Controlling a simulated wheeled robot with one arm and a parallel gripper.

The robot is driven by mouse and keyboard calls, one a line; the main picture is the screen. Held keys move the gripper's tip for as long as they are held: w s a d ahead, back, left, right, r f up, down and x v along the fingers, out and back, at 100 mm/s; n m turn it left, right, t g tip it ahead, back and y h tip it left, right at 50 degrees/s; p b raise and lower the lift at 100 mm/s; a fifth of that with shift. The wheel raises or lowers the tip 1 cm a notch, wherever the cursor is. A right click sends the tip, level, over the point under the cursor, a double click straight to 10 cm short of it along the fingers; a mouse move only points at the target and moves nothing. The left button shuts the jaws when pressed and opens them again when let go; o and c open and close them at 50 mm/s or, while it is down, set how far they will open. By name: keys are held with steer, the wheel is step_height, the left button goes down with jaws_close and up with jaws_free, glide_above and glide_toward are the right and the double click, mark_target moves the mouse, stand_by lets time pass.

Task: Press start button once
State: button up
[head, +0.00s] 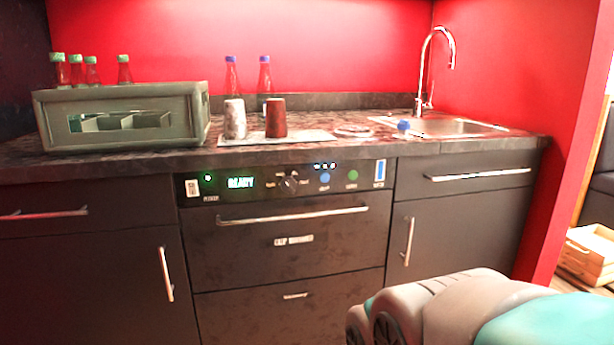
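A dark control panel (245,184) is set into the front of the built-in appliance under the counter. Its lit display (240,183) seems to read "READY". Right of the display are a dark knob (289,183), a round blue button (325,178) and a round green button (352,174). The small labels under them are too blurred to read, so I cannot tell which is the start button. A green light (208,178) glows at the panel's left. Part of my arm shows at the lower right, apart from the panel; my gripper's fingers are not in view.
The appliance door (290,255) has a long bar handle (293,215) below the panel. A grey bottle crate (170,105), two cups and a sink (460,127) are on the countertop. Cabinet handles (408,242) stick out on both sides. Nothing blocks the panel's front.

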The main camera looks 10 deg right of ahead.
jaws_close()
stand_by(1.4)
